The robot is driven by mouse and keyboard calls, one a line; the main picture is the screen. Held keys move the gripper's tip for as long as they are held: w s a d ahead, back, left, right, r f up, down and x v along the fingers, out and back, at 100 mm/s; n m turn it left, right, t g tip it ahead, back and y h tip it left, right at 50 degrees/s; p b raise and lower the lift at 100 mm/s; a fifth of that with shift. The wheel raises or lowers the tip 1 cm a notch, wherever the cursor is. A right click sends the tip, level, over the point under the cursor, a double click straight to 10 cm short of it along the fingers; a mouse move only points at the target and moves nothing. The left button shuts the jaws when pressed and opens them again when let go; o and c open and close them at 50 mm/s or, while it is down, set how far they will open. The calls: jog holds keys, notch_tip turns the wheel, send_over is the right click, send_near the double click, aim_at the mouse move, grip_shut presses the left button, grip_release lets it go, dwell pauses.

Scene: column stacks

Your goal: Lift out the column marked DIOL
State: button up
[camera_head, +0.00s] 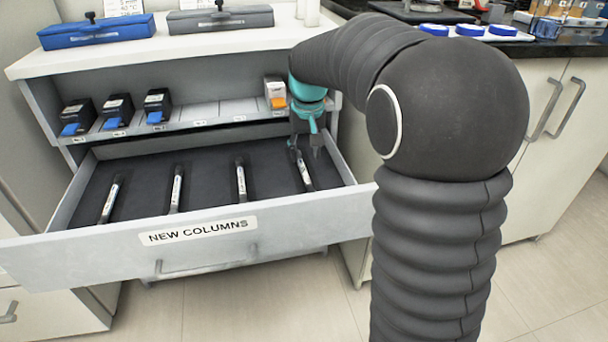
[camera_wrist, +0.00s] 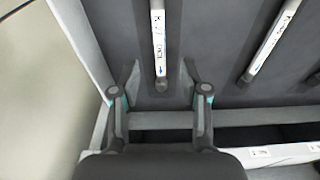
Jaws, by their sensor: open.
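Several slim columns with white labels lie in the open drawer. My gripper (camera_head: 304,150) is above the far end of the rightmost column (camera_head: 304,172). In the wrist view, my gripper (camera_wrist: 161,76) is open, with one finger on each side of this column's dark end (camera_wrist: 160,82). The fingers do not close on it. Its white label (camera_wrist: 158,42) seems to read DIOL, but the print is small. Another column (camera_wrist: 268,45) lies to the right in the wrist view. The other labels are too small to read in the head view.
The drawer front (camera_head: 120,250) reads NEW COLUMNS. A shelf above the drawer holds dark boxes with blue fronts (camera_head: 115,112) and a white-orange box (camera_head: 275,93) close to my gripper. The drawer walls stand close to the rightmost column. Dark floor lies bare between columns.

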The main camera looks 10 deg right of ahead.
aim_at(305, 171)
jog(key=shift+w+d+f+b, duration=0.1)
jog(key=shift+w+f, duration=0.15)
jog(key=shift+f, duration=0.8)
jog(key=shift+w+a+f+b, duration=0.1)
jog(key=shift+w+f+b, duration=0.1)
jog(key=shift+f, duration=0.9)
jog(key=shift+w+d+f+b, duration=0.1)
jog(key=shift+w+f, duration=0.15)
jog(key=shift+f, duration=0.8)
grip_shut()
